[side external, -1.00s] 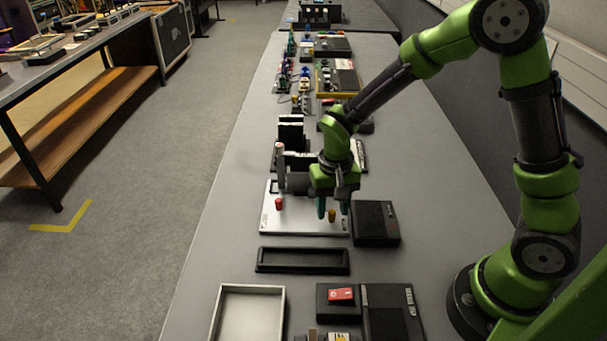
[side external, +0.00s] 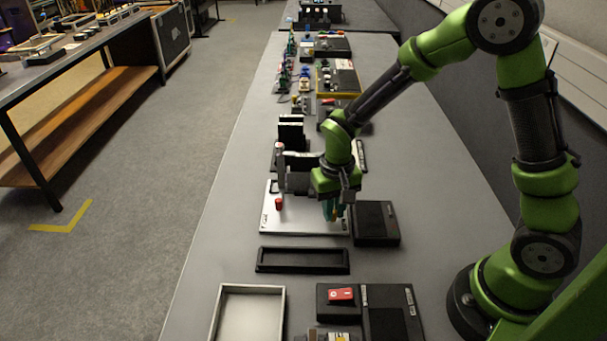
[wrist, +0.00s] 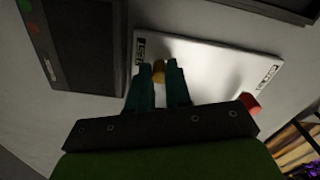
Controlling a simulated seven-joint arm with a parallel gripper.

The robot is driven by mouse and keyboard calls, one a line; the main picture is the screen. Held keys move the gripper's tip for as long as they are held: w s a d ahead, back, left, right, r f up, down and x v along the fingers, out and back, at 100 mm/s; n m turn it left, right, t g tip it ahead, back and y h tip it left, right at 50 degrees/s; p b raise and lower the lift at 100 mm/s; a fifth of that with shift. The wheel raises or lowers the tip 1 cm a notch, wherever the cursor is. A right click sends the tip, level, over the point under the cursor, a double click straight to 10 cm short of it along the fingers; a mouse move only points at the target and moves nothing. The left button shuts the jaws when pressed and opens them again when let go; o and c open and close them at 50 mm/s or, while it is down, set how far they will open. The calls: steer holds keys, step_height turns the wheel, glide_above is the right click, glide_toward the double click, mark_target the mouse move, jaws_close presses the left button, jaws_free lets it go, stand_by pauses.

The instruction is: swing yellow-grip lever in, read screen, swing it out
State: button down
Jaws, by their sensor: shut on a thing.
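The yellow-grip lever (wrist: 158,72) shows in the wrist view between my gripper's teal fingertips, over the white plate (wrist: 205,62). My gripper (side external: 334,211) is shut on the yellow grip near the right side of the white plate (side external: 290,224); the fingers hide most of the grip in the side view. A red-grip lever (side external: 279,204) stands apart at the plate's left side and also shows in the wrist view (wrist: 249,102). A dark box (side external: 376,222) sits right of the plate, and also shows in the wrist view (wrist: 80,45). No readable screen text shows.
An empty black tray (side external: 303,261) lies in front of the plate. A light open tray (side external: 247,312) and a box with a red rocker switch (side external: 341,295) are nearer the camera. Black upright parts (side external: 291,133) stand behind. The bench's left strip is clear.

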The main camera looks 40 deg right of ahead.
steer(key=n, duration=0.1)
steer(key=d+n, duration=0.1)
steer(key=n, duration=0.1)
steer(key=c, duration=1.1)
jaws_free()
steer(key=shift+o, duration=0.2)
step_height(320, 180, up, 17)
